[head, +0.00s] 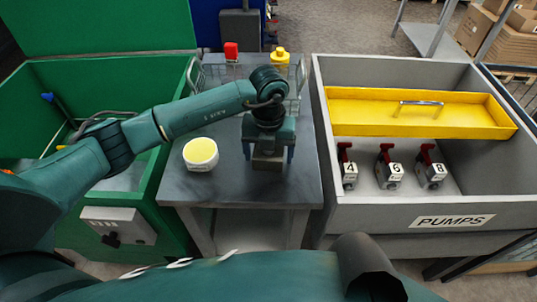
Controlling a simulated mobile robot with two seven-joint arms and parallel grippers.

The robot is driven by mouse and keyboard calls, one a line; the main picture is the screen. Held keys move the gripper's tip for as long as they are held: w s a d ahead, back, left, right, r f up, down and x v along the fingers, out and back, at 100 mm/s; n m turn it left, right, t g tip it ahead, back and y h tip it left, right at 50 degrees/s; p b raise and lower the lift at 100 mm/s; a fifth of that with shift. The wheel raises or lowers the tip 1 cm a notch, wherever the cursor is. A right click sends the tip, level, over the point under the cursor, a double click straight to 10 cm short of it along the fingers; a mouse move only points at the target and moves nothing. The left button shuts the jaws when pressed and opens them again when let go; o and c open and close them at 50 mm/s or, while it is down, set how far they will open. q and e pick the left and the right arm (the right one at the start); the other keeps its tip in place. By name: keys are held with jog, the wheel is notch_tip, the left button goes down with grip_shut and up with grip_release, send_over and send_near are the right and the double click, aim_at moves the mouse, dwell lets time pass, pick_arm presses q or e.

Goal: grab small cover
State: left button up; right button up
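My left gripper (268,156) points down over the middle of the grey table. Its two fingers stand wide apart. A small brownish block-like thing (267,161) shows between and below the fingers, partly hidden by the gripper; I cannot tell whether it is the small cover. No finger visibly presses on it. A white round tub with a yellow top (201,154) stands on the table to the left of the gripper. A yellow panel with a metal handle (418,110) lies across the grey pumps bin at the right. My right gripper is out of view.
The grey table (230,185) has free room at its front. A wire rack, a red item (231,51) and a yellow container (280,56) are at its back. Numbered pumps with red levers (389,167) stand in the right bin (455,208). A green bin (130,62) is left.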

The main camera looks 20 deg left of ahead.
pick_arm(q)
jog(key=shift+r, duration=0.1)
jog(key=c, duration=1.1)
jog(key=shift+o, duration=0.2)
